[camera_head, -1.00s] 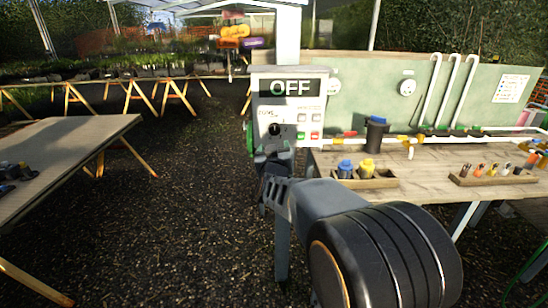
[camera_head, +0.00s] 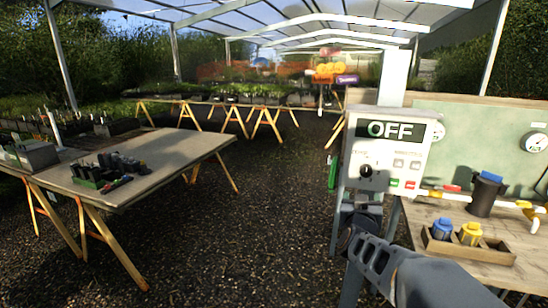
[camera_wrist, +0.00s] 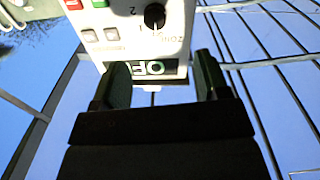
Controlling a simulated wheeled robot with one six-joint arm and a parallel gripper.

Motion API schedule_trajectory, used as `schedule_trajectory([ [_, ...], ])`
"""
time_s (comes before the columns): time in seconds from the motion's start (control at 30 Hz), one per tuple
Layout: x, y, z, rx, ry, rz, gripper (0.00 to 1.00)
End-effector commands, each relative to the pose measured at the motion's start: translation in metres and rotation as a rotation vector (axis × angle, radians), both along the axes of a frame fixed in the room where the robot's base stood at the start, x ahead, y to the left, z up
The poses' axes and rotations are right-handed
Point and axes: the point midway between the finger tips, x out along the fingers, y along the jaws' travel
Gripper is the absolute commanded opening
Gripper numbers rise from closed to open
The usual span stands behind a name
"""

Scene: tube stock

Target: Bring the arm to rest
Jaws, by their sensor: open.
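My gripper (camera_wrist: 160,82) is open in the wrist view, its two dark fingers apart with nothing held between them. Beyond the fingers, the control box (camera_wrist: 120,30) shows upside down with its black dial and "OFF" display, partly hidden by the fingers. In the head view my arm reaches in from the lower right, and its end is in front of the lower part of the white control box (camera_head: 417,152). The box's display reads OFF, with a black dial (camera_head: 366,171) and red and green buttons below. I cannot tell from the head view whether the gripper touches the box.
A workbench (camera_head: 440,212) at right holds a wooden tray (camera_head: 470,249) with blue and yellow caps, and a dark cylinder (camera_head: 485,194). A wooden table (camera_head: 190,147) with small dark items stands at left. Bare gravel floor (camera_head: 230,220) lies between.

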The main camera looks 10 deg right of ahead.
Motion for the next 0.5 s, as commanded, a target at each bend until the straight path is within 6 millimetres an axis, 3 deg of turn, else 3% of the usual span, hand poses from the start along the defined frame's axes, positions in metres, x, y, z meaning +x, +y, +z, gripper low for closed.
schedule_trajectory([
  [0.13,0.001,0.022,-0.045,0.153,0.186,0.116,0.68],
  [0.23,-0.015,0.048,-0.078,0.279,0.379,0.207,0.68],
  [0.37,-0.057,0.083,-0.107,0.408,0.655,0.289,0.68],
  [0.5,-0.115,0.108,-0.12,0.484,0.935,0.311,0.68],
])
